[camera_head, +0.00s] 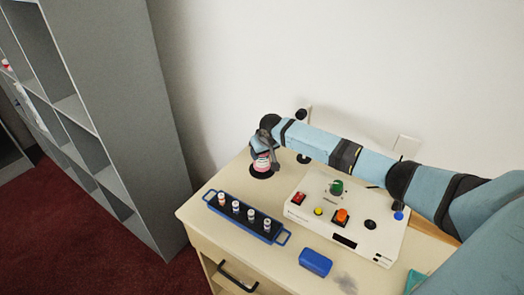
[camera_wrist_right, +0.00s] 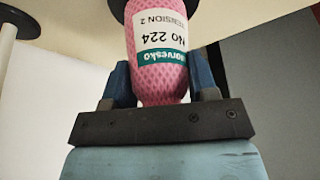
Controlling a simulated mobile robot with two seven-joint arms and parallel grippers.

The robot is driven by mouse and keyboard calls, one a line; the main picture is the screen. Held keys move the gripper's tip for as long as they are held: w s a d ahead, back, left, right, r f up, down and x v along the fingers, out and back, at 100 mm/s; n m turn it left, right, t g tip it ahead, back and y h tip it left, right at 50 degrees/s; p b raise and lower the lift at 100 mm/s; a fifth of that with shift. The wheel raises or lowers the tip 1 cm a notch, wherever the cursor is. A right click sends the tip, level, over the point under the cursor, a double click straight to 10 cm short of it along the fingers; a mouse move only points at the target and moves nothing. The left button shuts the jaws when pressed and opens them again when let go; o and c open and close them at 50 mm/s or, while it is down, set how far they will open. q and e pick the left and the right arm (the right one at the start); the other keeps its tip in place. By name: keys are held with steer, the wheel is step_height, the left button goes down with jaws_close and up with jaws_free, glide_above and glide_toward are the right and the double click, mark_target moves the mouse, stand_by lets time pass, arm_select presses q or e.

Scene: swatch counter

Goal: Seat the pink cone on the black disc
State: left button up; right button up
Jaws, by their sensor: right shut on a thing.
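The pink cone (camera_head: 262,163) is in my right gripper (camera_head: 264,150), near the back left corner of the counter. The right wrist view shows the cone (camera_wrist_right: 160,70) up close, with a white and green label and a pink net pattern. The gripper's fingers (camera_wrist_right: 167,88) are shut on its narrower end. The black disc (camera_head: 262,175) lies on the counter directly below the cone. It also shows at the top of the wrist view (camera_wrist_right: 117,9), at the cone's wide end. I cannot tell whether cone and disc touch. My left gripper is not in view.
A blue-edged rack (camera_head: 272,240) with several small vials stands in front. A white control box (camera_head: 322,216) with coloured knobs is to the right. A thin post with a black knob (camera_head: 302,114) stands behind. A blue block (camera_head: 315,262) lies near the front edge.

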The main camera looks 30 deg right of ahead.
stand_by(0.3)
steer(key=o, duration=1.1)
steer(key=shift+c, duration=0.2)
steer(key=shift+r, duration=0.15)
steer(key=v, duration=1.3)
steer(key=shift+s+r+b, duration=0.2)
steer(key=shift+r+b, duration=0.05)
steer(key=shift+b, duration=0.05)
steer(key=shift+a, duration=0.1)
